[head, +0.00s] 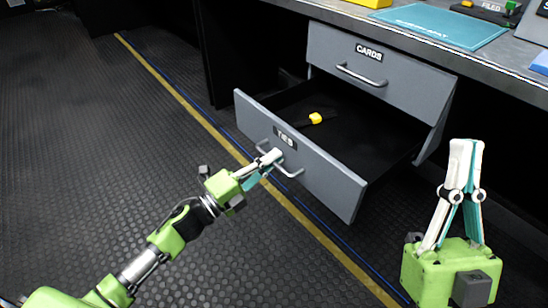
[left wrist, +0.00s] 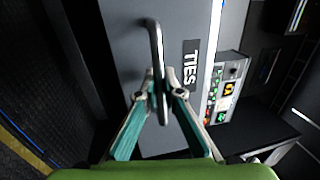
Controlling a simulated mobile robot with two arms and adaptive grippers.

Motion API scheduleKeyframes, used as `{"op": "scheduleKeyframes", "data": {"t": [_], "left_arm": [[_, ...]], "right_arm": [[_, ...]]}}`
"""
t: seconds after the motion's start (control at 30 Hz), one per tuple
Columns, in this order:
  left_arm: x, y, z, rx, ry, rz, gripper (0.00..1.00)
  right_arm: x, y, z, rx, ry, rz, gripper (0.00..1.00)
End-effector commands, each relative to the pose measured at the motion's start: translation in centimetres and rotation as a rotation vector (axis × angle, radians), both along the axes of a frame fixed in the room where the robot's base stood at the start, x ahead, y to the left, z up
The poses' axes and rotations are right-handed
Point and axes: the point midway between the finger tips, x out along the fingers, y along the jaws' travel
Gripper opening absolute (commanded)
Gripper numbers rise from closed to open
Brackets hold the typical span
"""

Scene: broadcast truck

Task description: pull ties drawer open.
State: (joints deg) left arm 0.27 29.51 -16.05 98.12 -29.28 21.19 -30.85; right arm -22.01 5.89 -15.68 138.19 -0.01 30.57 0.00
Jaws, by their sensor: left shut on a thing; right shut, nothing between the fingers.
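The grey ties drawer (head: 325,182) is pulled well out from the desk, under the cards drawer. Its label reads TIES, and its bar handle (head: 290,172) is on the front. My left gripper (head: 270,158) is shut on that handle. In the left wrist view the fingers (left wrist: 162,88) close around the handle bar (left wrist: 154,45), next to the TIES label (left wrist: 190,65). A small yellow item (head: 315,118) with a dark part lies inside the drawer. My right gripper (head: 465,145) is shut and empty, pointing up at the right, apart from the drawer.
The cards drawer (head: 372,78) above is shut. The desk top (head: 480,65) holds a teal mat (head: 438,25), a yellow item and a tray marked FILED. The dark ribbed floor (head: 120,160) at the left is clear, with a yellow line (head: 180,98) along it.

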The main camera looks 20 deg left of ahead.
Motion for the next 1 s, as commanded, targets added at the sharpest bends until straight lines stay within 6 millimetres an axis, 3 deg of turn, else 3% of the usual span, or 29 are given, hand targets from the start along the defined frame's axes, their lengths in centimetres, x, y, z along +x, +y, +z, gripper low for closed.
{"op": "scheduleKeyframes", "data": {"t": [0.13,0.2,0.23,0.67,1.0], "left_arm": [[0.0,0.0,-0.1,0.001,0.001,0.000,0.00],[0.0,0.0,-0.1,0.000,0.002,0.000,0.21],[0.0,0.0,-0.1,0.000,0.002,0.000,0.25],[-0.4,0.3,-0.2,0.001,0.003,0.001,0.25],[-5.0,3.6,-1.4,0.000,0.006,0.001,0.25]], "right_arm": [[0.0,0.0,0.0,0.000,-0.001,0.000,0.00],[0.0,0.0,0.0,0.000,-0.001,0.000,0.00],[0.0,0.0,0.0,0.000,-0.001,0.000,0.00],[0.0,0.0,0.0,0.000,-0.003,-0.001,0.00],[0.0,0.0,0.0,0.001,-0.003,0.000,0.00]]}}
